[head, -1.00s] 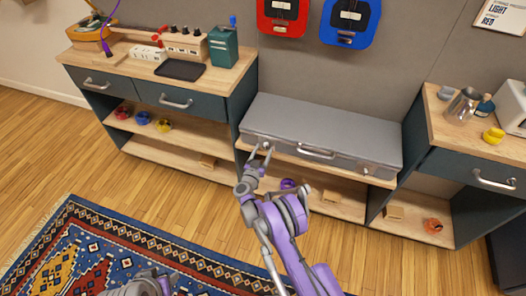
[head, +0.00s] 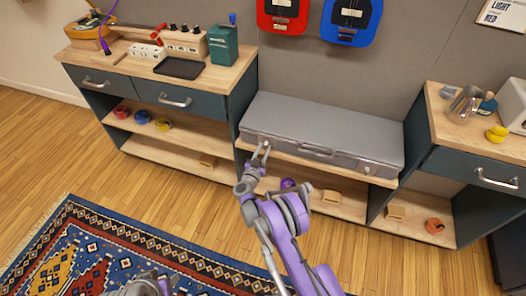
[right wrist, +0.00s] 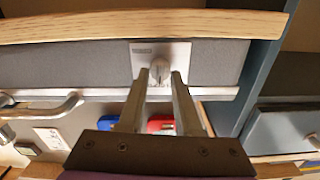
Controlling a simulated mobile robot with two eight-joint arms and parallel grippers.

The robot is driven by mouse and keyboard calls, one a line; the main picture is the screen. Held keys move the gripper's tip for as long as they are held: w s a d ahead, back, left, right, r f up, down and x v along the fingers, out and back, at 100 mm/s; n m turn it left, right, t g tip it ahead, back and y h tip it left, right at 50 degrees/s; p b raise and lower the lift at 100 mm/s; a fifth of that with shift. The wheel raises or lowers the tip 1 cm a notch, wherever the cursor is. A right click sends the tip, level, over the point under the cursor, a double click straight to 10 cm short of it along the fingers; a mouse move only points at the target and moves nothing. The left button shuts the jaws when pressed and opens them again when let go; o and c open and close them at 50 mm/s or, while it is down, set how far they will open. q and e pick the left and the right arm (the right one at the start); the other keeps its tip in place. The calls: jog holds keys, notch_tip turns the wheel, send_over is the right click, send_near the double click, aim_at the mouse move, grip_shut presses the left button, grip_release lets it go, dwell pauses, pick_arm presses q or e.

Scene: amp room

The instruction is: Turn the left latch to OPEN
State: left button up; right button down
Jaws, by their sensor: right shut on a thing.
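A grey flat case (head: 330,125) lies on the low middle shelf, its front facing me with a handle (head: 317,152) in the middle. The left latch is at the front left of the case. Its pale plate and round knob (right wrist: 160,72) show in the right wrist view, with small lettering too blurred to read. My right gripper (head: 263,151) is at that latch, shut on the knob, one finger on each side. In the right wrist view the fingertips (right wrist: 167,78) partly cover the knob. Part of my left arm shows at the bottom edge; its fingers are not seen.
A wooden shelf edge (head: 335,172) runs just under the case front. The right latch (head: 367,169) is on the case's right. Drawer cabinets stand left (head: 140,92) and right (head: 480,165). A purple ring-shaped item (head: 288,183) is on the shelf below.

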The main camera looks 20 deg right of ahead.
jog(key=m+b, duration=0.3)
jog(key=shift+f, duration=0.25)
jog(key=m+b, duration=0.2)
jog(key=m, duration=0.2)
jog(key=shift+s+d+m+b, duration=0.1)
jog(key=shift+m+b, duration=0.25)
jog(key=shift+m, duration=0.05)
jog(key=m+b, duration=0.1)
jog(key=m, duration=0.3)
jog(key=shift+m+b, duration=0.3)
jog(key=shift+b, duration=0.05)
pick_arm(q)
notch_tip(320, 180, down, 10)
jog(key=w+b, duration=0.1)
pick_arm(e)
jog(key=m, duration=0.4)
pick_arm(q)
jog(key=shift+f, duration=0.1)
pick_arm(e)
jog(key=shift+m, duration=0.3)
jog(key=c, duration=0.6)
grip_release()
pick_arm(q)
jog(key=shift+s+r+p, duration=0.1)
jog(key=shift+r+p, duration=0.7)
pick_arm(e)
jog(key=v, duration=1.1)
